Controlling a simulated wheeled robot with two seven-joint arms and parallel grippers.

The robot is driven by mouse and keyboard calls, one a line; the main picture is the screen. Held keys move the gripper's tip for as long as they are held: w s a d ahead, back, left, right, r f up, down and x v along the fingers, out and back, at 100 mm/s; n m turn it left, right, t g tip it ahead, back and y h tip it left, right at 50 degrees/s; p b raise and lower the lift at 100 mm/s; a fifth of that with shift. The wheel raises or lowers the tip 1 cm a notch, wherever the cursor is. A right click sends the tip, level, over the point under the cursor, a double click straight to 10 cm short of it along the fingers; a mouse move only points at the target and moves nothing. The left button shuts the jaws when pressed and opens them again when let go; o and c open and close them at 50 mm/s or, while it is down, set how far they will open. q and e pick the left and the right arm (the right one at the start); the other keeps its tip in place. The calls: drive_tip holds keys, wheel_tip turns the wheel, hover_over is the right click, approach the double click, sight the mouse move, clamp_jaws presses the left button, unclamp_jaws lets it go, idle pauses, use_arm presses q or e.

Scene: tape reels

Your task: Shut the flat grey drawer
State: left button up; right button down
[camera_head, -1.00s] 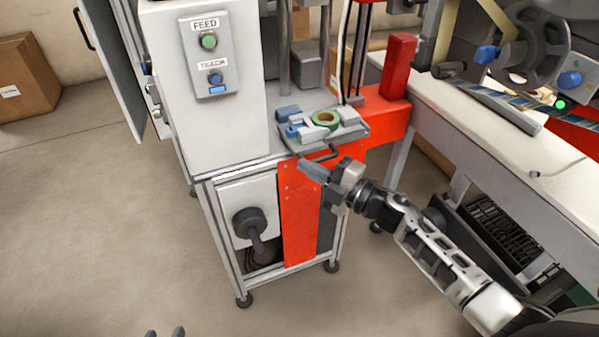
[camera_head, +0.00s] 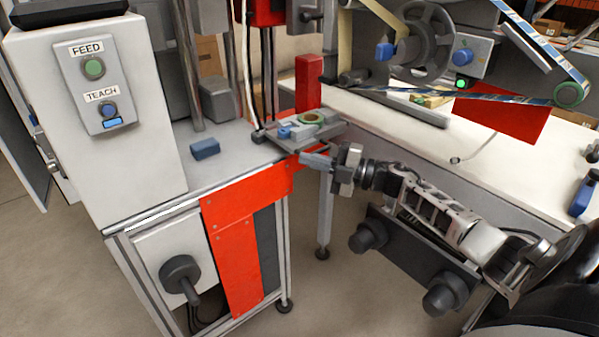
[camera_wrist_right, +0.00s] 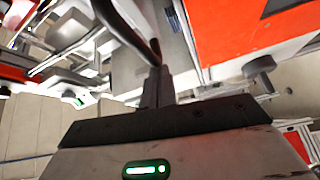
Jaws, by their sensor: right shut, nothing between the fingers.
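The flat grey drawer (camera_head: 335,129) is a thin plate at the front of the machine, beyond the red panel. A green reel (camera_head: 312,118) and a small blue part lie on it. My right gripper (camera_head: 304,158) is at the drawer's front side, just below its edge, with the fingers shut and empty. In the right wrist view, a dark bar (camera_wrist_right: 128,25), which looks like the drawer's handle, runs down to the shut fingertips (camera_wrist_right: 157,72). It lies against or just in front of them; I cannot tell which. My left gripper is out of view.
A loose blue block (camera_head: 205,149) lies on the machine's grey top. The white control box (camera_head: 95,150) with FEED and TEACH buttons stands at left. A red post (camera_head: 308,82) rises behind the drawer. A long white bench (camera_head: 500,160) with reels extends right.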

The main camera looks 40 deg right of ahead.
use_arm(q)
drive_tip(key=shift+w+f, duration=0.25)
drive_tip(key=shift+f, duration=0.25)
use_arm(e)
drive_tip(key=shift+d, duration=0.25)
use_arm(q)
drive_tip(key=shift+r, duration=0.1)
use_arm(e)
drive_tip(key=shift+r, duration=0.1)
